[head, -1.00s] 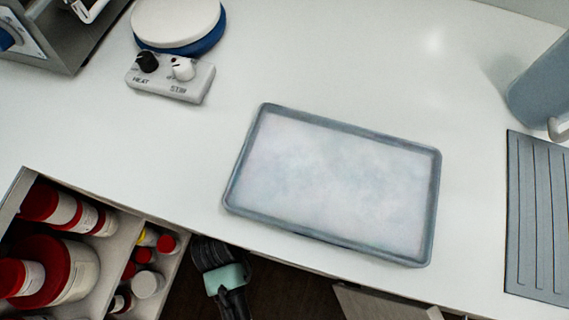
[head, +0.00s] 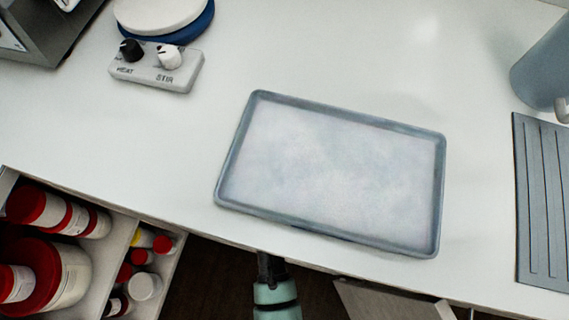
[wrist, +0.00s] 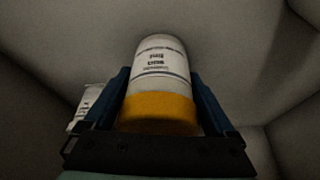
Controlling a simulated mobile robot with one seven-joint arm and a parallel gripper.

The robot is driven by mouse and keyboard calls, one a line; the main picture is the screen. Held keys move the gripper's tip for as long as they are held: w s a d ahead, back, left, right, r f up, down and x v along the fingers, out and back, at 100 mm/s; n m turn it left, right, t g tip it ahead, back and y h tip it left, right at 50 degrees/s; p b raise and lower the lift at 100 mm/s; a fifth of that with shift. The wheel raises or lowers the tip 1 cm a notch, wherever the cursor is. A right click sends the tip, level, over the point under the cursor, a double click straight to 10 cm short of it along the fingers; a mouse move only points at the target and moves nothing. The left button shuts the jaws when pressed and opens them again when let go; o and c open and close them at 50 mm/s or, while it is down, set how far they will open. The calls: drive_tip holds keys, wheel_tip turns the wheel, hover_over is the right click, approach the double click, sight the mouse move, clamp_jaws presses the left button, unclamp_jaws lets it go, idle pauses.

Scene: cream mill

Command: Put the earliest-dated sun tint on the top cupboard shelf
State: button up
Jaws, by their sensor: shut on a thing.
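In the wrist view my gripper (wrist: 163,88) is shut on a bottle (wrist: 160,65) with an orange-yellow cap and a white label. The bottle lies between the two blue fingers, cap toward me. The label print is upside down and too small to read a date. In the head view only part of my arm shows below the counter's front edge; the fingers and the held bottle are hidden there. No cupboard shelf can be made out for sure.
An open compartment box (head: 127,230) at lower left holds several red-capped jars and small bottles. On the white counter (head: 330,60) are a grey tray (head: 229,175), a hotplate stirrer (head: 155,68), a ribbed grey mat (head: 540,200) and a grey jug (head: 545,70). A pale panel (head: 385,302) juts out below the counter edge.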

drive_tip(key=o, duration=1.3)
drive_tip(key=shift+f, duration=0.1)
drive_tip(key=s+a, duration=0.2)
drive_tip(key=s, duration=0.1)
drive_tip(key=s+a+r+p, duration=0.1)
drive_tip(key=s, duration=0.2)
drive_tip(key=s+a+p, duration=0.1)
drive_tip(key=s+a, duration=0.1)
drive_tip(key=s, duration=0.2)
drive_tip(key=shift+a+r, duration=0.2)
drive_tip(key=shift+a, duration=0.1)
drive_tip(key=shift+s+a, duration=0.3)
drive_tip(key=shift+s, duration=0.15)
